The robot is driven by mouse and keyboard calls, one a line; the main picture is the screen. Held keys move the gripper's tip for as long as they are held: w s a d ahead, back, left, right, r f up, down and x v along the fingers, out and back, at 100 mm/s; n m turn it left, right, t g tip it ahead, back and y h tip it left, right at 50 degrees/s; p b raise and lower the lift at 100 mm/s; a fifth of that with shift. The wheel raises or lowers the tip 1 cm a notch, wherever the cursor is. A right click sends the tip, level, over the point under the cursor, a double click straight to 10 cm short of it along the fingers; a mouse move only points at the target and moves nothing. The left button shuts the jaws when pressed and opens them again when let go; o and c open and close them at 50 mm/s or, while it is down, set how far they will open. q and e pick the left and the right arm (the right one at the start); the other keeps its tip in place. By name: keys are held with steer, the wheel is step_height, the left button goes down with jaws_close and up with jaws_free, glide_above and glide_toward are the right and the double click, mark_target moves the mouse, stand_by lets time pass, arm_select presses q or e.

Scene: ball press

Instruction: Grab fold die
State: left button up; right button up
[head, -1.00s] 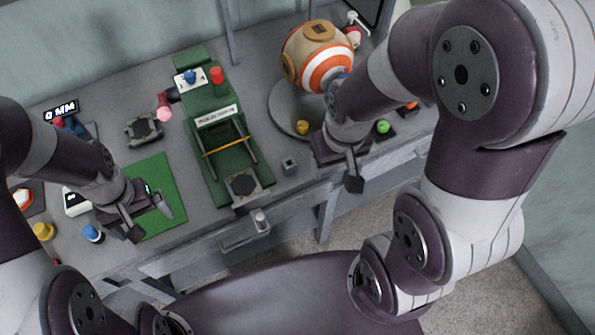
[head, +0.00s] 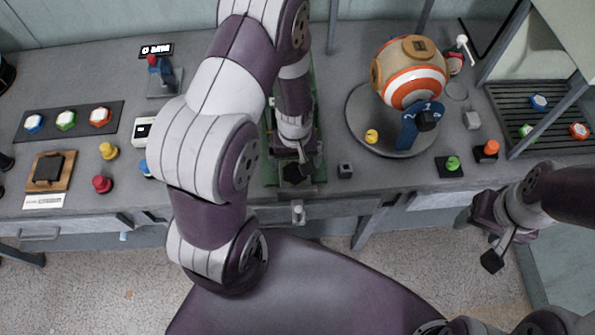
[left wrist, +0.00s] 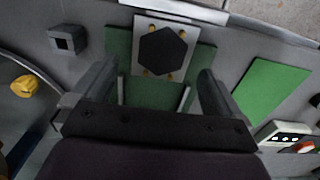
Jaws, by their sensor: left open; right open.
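A dark hexagonal die (left wrist: 163,52) lies on a light square plate (left wrist: 185,32) with small brass pins, at the front end of the green press (left wrist: 118,42). I cannot tell for certain whether it is the fold die. My left gripper (left wrist: 152,82) is open and empty over the press, its two fingers spread to either side, apart from the die. In the head view my left gripper (head: 297,163) is over the front of the green press (head: 270,172) and hides much of it. My right gripper (head: 484,240) is open and empty beyond the table's front edge.
A small grey block with a square hole (head: 345,170) stands right of the press. An orange-white ball (head: 410,72) sits on a round turntable (head: 360,130). A green mat (left wrist: 272,88) lies beside the press. A slatted rack (head: 500,100) holds buttons at right.

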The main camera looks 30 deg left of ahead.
mark_target(295, 173)
arm_select(q)
steer(key=f, duration=0.4)
steer(key=shift+s+f, duration=0.15)
steer(key=shift+s, duration=0.2)
steer(key=shift+w+f, duration=0.1)
steer(key=shift+f, duration=0.1)
steer(key=shift+d, duration=0.1)
steer(key=c, duration=1)
steer(key=shift+c, duration=0.2)
